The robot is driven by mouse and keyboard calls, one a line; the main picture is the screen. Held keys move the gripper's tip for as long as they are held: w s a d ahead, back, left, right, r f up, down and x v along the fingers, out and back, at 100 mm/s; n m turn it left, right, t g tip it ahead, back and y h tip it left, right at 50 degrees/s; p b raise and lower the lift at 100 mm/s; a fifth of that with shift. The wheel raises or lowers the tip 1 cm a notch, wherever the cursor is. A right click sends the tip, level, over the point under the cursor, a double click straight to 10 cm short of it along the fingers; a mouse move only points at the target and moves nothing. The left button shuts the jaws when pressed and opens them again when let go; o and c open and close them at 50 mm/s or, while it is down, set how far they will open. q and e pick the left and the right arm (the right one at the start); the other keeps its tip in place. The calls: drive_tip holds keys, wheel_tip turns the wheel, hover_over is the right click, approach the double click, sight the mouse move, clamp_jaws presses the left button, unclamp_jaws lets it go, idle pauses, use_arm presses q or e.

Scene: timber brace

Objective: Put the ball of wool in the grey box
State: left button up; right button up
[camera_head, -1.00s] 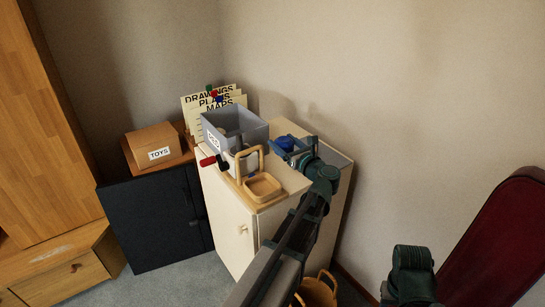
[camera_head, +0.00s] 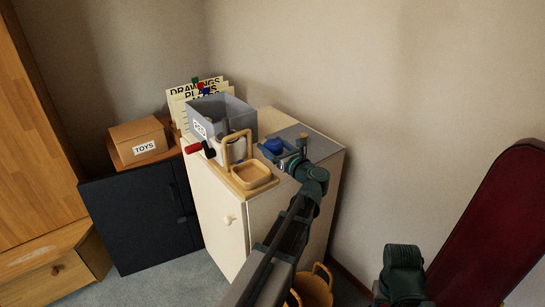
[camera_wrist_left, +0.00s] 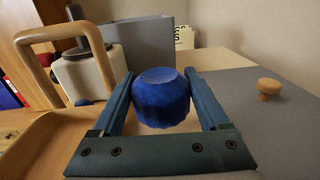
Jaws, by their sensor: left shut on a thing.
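The blue ball of wool (camera_wrist_left: 162,98) sits between the fingers of my left gripper (camera_wrist_left: 163,80), which is shut on it. In the head view the blue ball (camera_head: 272,146) shows at the tip of my left gripper (camera_head: 284,152), over the cabinet top. The grey box (camera_head: 241,121) stands on the cabinet to the left of and behind the gripper, with a label on its front. Its grey wall also shows behind the ball in the left wrist view (camera_wrist_left: 150,37). My right gripper is out of view.
A wooden knob (camera_head: 303,138) rises from a grey panel beside the gripper. A TOYS box (camera_head: 139,141) and paper files (camera_head: 178,102) are farther left.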

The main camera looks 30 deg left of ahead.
use_arm(q)
wheel_tip(320, 180, down, 3)
drive_tip(key=shift+f+b, duration=0.1)
drive_tip(key=shift+b, duration=1.05)
drive_tip(key=o, duration=1.1)
drive_tip(key=shift+r, duration=0.25)
drive_tip(key=shift+o, duration=0.2)
drive_tip(key=v, duration=1.2)
